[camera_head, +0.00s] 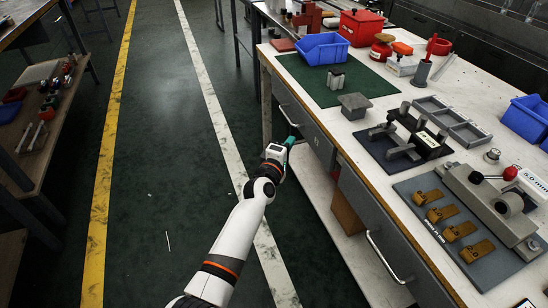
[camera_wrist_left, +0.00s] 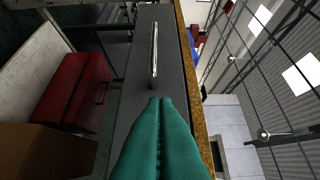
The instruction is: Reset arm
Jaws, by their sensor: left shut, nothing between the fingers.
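My left arm reaches in from the bottom of the head view. My left gripper (camera_head: 290,143) has teal fingers, which are shut and empty beside the front of the workbench. In the left wrist view the shut fingers (camera_wrist_left: 160,102) point along a grey drawer front (camera_wrist_left: 135,75). A metal drawer handle (camera_wrist_left: 153,52) lies just beyond the fingertips; I cannot tell whether they touch it. The same handle shows in the head view (camera_head: 287,116). My right gripper is in neither view.
The workbench (camera_head: 385,185) on the right carries a green mat, blue bins (camera_head: 323,48), a red box (camera_head: 361,27) and fixtures. A second handle (camera_head: 385,257) sticks out nearer. A lower shelf (camera_head: 322,195) juts out.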

